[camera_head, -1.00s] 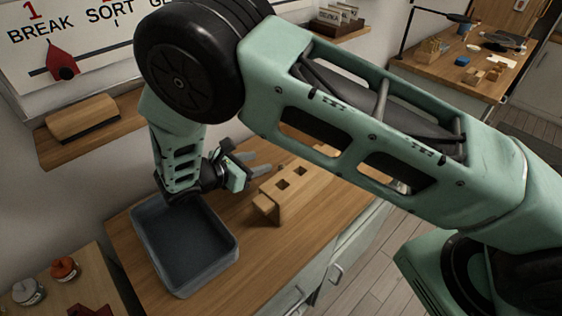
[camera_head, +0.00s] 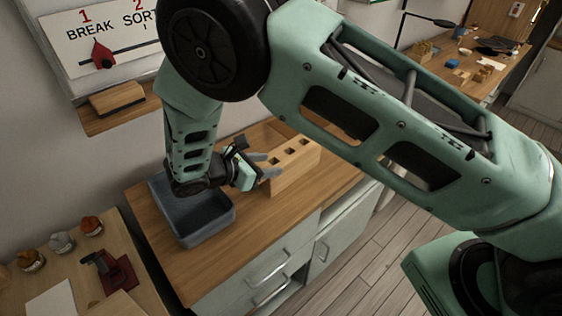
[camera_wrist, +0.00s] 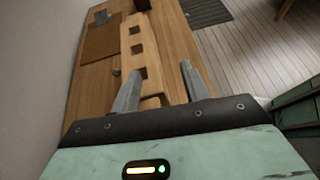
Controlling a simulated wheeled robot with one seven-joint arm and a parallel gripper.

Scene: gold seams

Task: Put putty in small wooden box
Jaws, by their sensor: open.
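My gripper (camera_head: 268,166) is open, its two grey fingers apart and empty, above the cabinet top beside the wooden block with square holes (camera_head: 296,165). In the wrist view my gripper (camera_wrist: 158,82) has the near end of that block (camera_wrist: 139,58) beyond and between its fingers; I cannot tell whether they touch. A small brown knob-like thing (camera_wrist: 116,72) lies left of the block. I cannot pick out the putty with certainty. Small wooden pieces, one box-like (camera_head: 423,50), stand on the far table, too small to identify as the small wooden box.
A grey tray (camera_head: 181,239) stands on the cabinet top (camera_head: 247,232) below my wrist. Small jars (camera_head: 61,242) and a red stand (camera_head: 116,276) are on the left table. A wall shelf (camera_head: 108,120) juts out at left. A blue item (camera_head: 452,63) is on the far table.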

